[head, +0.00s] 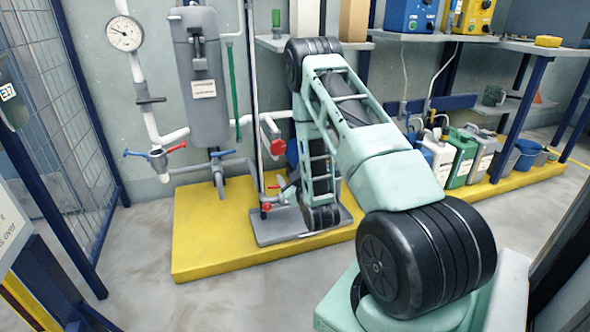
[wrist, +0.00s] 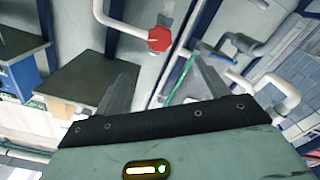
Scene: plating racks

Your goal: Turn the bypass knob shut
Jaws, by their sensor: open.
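In the wrist view, a red many-sided knob (wrist: 159,39) sits at the end of a bent white pipe. It lies beyond my open, empty gripper (wrist: 164,70), between the lines of the two fingers and apart from them. In the head view, one red knob (head: 278,147) is on a white pipe just left of my forearm, and another red knob (head: 266,207) is lower, near the grey plate. No readable label shows which is the bypass.
A grey tank (head: 202,85), a gauge (head: 125,33) and a valve with red and blue handles (head: 157,155) stand left. A yellow platform (head: 215,258) runs below the pipes. Jugs (head: 462,155) stand right. The floor at front left is clear.

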